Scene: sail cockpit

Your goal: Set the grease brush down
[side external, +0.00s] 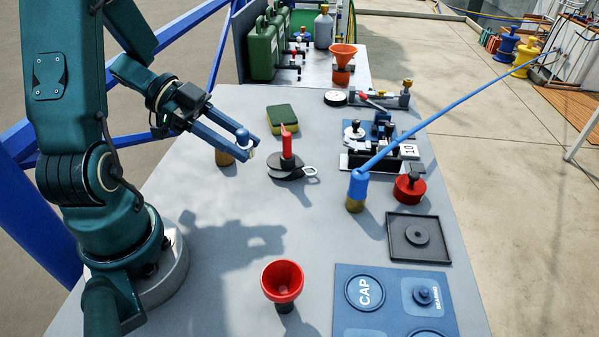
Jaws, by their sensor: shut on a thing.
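My gripper (246,145) is at the left of the grey table, with its two blue fingers pointing right. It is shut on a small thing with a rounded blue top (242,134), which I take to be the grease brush. The fingers hide most of it, and its bristles cannot be made out. A tan cylindrical piece (224,158) shows just below the fingers. I cannot tell whether it is part of the held thing or stands on the table.
A black block with a red upright pin (287,144) stands right of my gripper, and a green-yellow sponge (282,119) lies behind. A red funnel (283,279) stands in front. A blue-topped tan piece (356,191) meets a long blue rod. Bare table (200,205) lies below my gripper.

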